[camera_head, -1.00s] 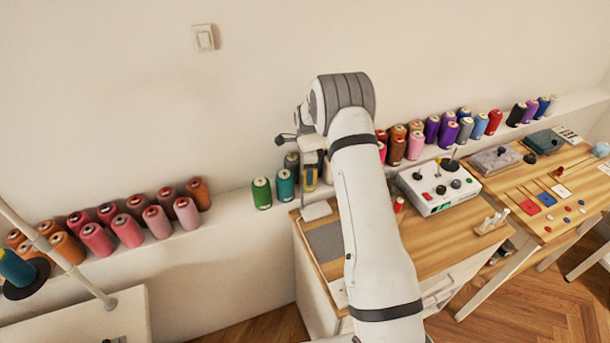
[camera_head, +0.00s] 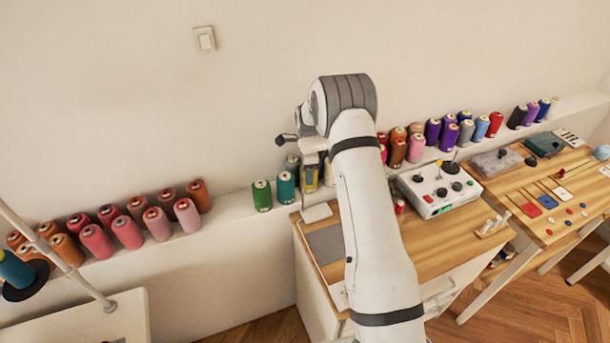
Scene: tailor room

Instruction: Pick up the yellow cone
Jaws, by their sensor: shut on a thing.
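The yellow cone (camera_head: 311,184) shows only as a narrow strip of yellow at the low wall ledge, just left of my arm. My gripper (camera_head: 311,172) points down over it, with its fingers around the cone's upper part. The gripper is shut on the cone. My arm and gripper hide most of the cone, so I cannot tell whether its base touches the ledge.
Green (camera_head: 261,195) and teal (camera_head: 285,187) cones stand close to the left on the ledge. A blue cone (camera_head: 328,174) is close on the right. A wooden-topped cabinet (camera_head: 345,268) stands below, with a white control box (camera_head: 436,190) on it.

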